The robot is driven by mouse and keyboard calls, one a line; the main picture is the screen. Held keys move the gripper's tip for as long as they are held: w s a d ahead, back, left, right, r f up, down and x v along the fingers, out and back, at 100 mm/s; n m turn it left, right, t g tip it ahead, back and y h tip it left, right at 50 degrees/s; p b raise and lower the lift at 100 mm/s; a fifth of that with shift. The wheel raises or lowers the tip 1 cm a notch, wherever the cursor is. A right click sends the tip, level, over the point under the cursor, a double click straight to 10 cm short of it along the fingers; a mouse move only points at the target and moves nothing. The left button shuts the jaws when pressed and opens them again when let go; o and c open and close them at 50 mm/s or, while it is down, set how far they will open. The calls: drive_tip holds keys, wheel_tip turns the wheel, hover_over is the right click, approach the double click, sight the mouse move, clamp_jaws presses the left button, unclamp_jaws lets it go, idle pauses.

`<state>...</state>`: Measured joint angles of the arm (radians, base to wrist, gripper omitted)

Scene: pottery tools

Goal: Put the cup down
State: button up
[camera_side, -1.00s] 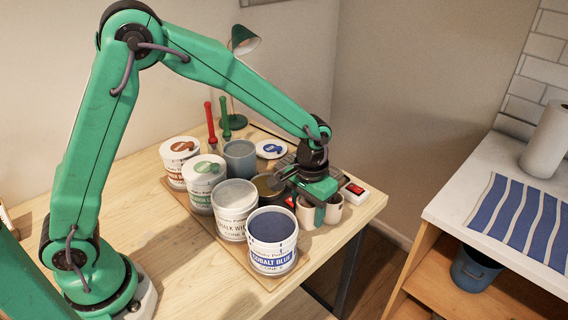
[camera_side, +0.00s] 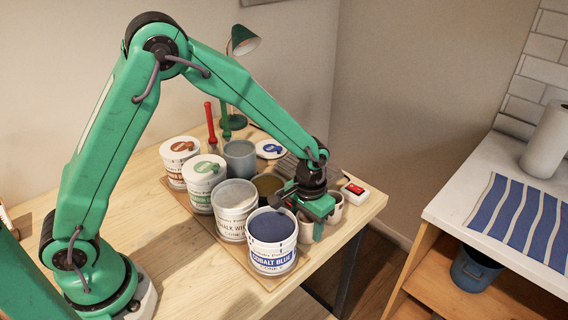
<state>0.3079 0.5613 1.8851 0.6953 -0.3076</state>
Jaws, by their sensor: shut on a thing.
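My gripper (camera_side: 314,222) is low over the front right part of the wooden table, just right of the cobalt blue tub. It is shut on a pale cup (camera_side: 304,232), mostly hidden behind the green jaw and the tub. I cannot tell whether the cup's base touches the table. A second pale cup (camera_side: 335,208) stands just behind and right of my gripper, partly covered by it.
The cobalt blue tub (camera_side: 272,255), chalk white tub (camera_side: 235,222) and other glaze tubs stand on a board (camera_side: 273,283) to the left. A red-topped box (camera_side: 354,192) is at the right. Bare table (camera_side: 345,232) lies toward the right edge.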

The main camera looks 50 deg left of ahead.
drive_tip(key=shift+f, duration=0.15)
drive_tip(key=o, duration=1.1)
wheel_tip(320, 180, up, 12)
drive_tip(key=shift+r, duration=0.2)
idle(0.4)
